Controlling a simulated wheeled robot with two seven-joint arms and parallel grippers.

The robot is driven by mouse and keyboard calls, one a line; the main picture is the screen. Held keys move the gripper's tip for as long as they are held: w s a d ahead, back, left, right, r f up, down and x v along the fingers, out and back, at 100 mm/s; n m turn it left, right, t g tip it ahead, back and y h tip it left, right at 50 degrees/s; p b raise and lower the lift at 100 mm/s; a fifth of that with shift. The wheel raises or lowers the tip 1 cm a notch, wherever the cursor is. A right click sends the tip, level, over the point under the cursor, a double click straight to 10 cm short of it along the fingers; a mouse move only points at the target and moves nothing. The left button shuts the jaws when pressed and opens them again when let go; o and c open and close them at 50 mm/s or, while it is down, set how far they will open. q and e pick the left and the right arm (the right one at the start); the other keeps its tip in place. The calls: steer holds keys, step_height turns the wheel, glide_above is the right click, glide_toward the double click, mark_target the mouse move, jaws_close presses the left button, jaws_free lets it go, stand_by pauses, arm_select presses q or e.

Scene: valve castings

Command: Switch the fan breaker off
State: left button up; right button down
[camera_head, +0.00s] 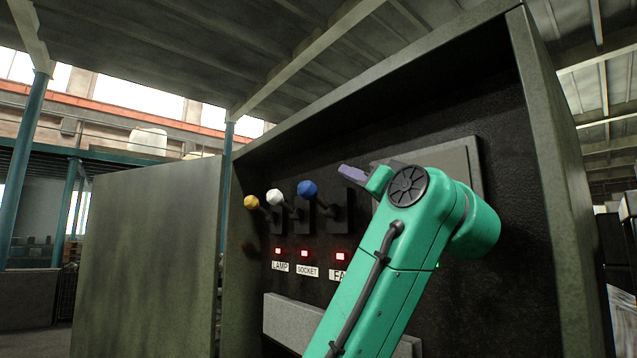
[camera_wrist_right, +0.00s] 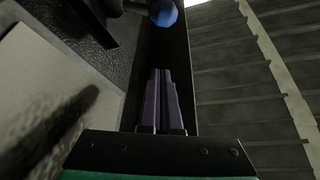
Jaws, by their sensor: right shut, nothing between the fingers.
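The fan breaker is a dark lever with a blue knob (camera_head: 307,188) in the head view, sticking out from the panel above a partly hidden label that begins "FA" (camera_head: 338,275). A red light (camera_head: 340,257) is lit above that label. In the right wrist view the blue knob (camera_wrist_right: 164,13) shows at the top edge, beyond the fingertips and apart from them. My right gripper (camera_head: 349,172) is shut and empty, just right of the blue knob and slightly higher in the picture. Its closed fingers (camera_wrist_right: 161,80) show in the wrist view. My left gripper is not in view.
A white-knobbed lever (camera_head: 274,196) labelled SOCKET and a yellow-knobbed lever (camera_head: 250,202) labelled LAMP stand left of the blue one, each with a red light. The cabinet's open door (camera_head: 150,265) is at left. A grey plate (camera_head: 462,155) lies behind my right arm.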

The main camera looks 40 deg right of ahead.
step_height(320, 180, up, 5)
steer(key=p, duration=0.8)
glide_above(318, 200)
steer(key=s, duration=0.3)
steer(key=f, duration=0.1)
steer(key=a+f, duration=0.1)
steer(key=f, duration=0.1)
steer(key=w+f, duration=0.1)
steer(key=shift+a+f+p, duration=0.15)
steer(key=shift+a+p, duration=0.15)
steer(key=shift+a, duration=0.05)
steer(key=shift+d+f, duration=0.1)
